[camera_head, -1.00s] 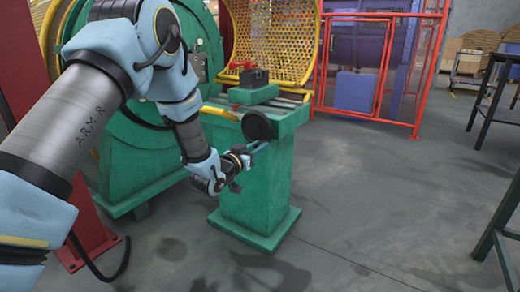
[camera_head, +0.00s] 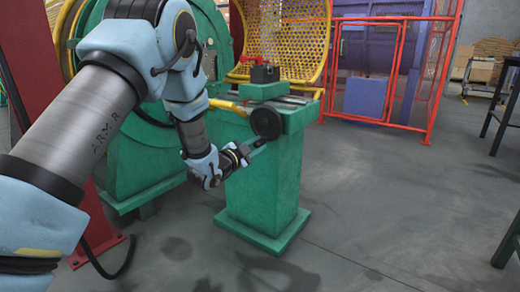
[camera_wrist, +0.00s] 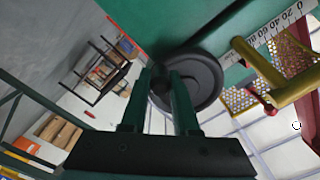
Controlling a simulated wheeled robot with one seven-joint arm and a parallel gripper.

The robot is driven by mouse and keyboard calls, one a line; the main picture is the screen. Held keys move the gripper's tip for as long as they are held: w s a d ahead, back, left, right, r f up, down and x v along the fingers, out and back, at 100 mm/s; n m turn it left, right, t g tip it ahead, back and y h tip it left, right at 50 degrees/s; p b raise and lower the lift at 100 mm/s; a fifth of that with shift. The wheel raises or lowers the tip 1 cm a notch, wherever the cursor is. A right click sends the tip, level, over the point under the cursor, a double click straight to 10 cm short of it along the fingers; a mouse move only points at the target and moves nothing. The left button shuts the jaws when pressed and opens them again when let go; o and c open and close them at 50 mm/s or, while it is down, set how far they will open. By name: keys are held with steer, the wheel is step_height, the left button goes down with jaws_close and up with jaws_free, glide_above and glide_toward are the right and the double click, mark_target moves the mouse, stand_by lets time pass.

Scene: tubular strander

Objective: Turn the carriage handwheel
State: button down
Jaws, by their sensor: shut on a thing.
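The carriage handwheel (camera_head: 266,122) is a black disc on the end of the green stand (camera_head: 262,190). In the wrist view the handwheel (camera_wrist: 207,78) fills the middle, just beyond the fingertips. My gripper (camera_head: 257,147) is at the lower edge of the handwheel, reaching in from the lower left. In the wrist view the two green fingers of my gripper (camera_wrist: 161,82) are shut on a dark part of the handwheel, probably its handle. The fingers and the dark wheel hide much of the gripped part.
A small carriage block (camera_head: 264,91) with a red lever sits on top of the stand. A white scale (camera_wrist: 272,36) and a yellow bar (camera_wrist: 275,78) lie beside the wheel. A red fence (camera_head: 378,68) stands behind.

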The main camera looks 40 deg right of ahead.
steer(key=shift+w+a+f+m, duration=0.1)
steer(key=shift+w+m, duration=0.2)
steer(key=shift+m, duration=0.3)
steer(key=c, duration=0.7)
jaws_free()
steer(key=p+v, duration=0.2)
steer(key=v, duration=0.8)
steer(key=shift+a, duration=0.4)
